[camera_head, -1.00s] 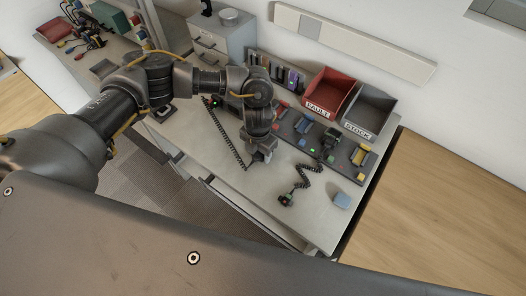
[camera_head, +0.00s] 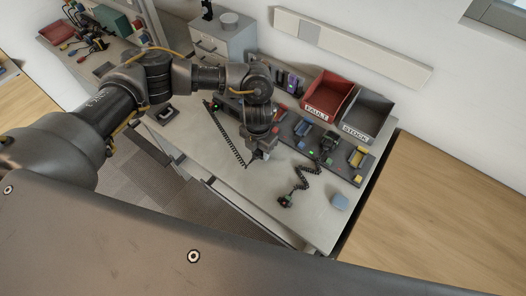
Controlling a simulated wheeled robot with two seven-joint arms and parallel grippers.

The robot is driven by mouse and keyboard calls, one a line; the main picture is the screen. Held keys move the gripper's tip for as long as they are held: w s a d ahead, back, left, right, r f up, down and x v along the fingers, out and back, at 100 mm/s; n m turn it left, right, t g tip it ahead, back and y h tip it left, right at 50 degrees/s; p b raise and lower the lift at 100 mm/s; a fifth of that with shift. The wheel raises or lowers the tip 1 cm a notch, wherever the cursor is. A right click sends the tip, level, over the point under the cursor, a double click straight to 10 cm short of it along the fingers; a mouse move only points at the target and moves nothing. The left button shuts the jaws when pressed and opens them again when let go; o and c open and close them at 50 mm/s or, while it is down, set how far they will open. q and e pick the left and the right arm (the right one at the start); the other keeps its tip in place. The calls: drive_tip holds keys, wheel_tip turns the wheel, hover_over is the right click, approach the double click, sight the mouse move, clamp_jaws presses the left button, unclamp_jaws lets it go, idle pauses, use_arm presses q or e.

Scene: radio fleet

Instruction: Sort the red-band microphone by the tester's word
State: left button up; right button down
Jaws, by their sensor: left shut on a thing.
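My left gripper (camera_head: 262,155) points down over the middle of the bench and is shut. It holds a small thing, almost wholly hidden, where a black coiled cord (camera_head: 228,139) ends; this looks like the microphone, but no red band can be made out. A second dark handset (camera_head: 329,140) sits on the dark tester strip (camera_head: 312,140), with a coiled cord (camera_head: 300,178) running to a dark piece (camera_head: 285,202) with a green spot. A red FAULT bin (camera_head: 318,112) and a grey STOCK bin (camera_head: 355,131) stand behind the strip. My right gripper is out of view.
Blue and yellow pieces (camera_head: 357,157) sit along the strip. A grey drawer cabinet (camera_head: 222,42) stands at the back left. The front of the bench top (camera_head: 255,205) is mostly clear.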

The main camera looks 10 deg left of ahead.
use_arm(q)
drive_tip(key=shift+r+p, duration=0.5)
drive_tip(key=shift+r, duration=0.45)
drive_tip(key=shift+w+a+r+m, duration=0.15)
drive_tip(key=shift+r+m, duration=0.2)
drive_tip(key=shift+m, duration=0.25)
drive_tip(key=r+m, duration=0.1)
drive_tip(key=m, duration=0.1)
drive_tip(key=a+r+m+b, duration=0.1)
drive_tip(key=m, duration=0.1)
drive_tip(key=r+m, duration=0.2)
drive_tip(key=shift+a+m+b, duration=0.15)
drive_tip(key=shift+m+b, duration=0.2)
drive_tip(key=shift+m, duration=0.05)
drive_tip(key=s+a+r+m+b, duration=0.1)
drive_tip(key=s+a+r+m, duration=0.3)
drive_tip(key=m, duration=0.7)
drive_tip(key=s+a+r+m+b, duration=0.2)
drive_tip(key=s+a+r+m, duration=0.2)
drive_tip(key=m, duration=0.8)
wheel_tip(320, 180, up, 3)
drive_tip(key=shift+s+f, duration=0.1)
drive_tip(key=shift+s, duration=0.4)
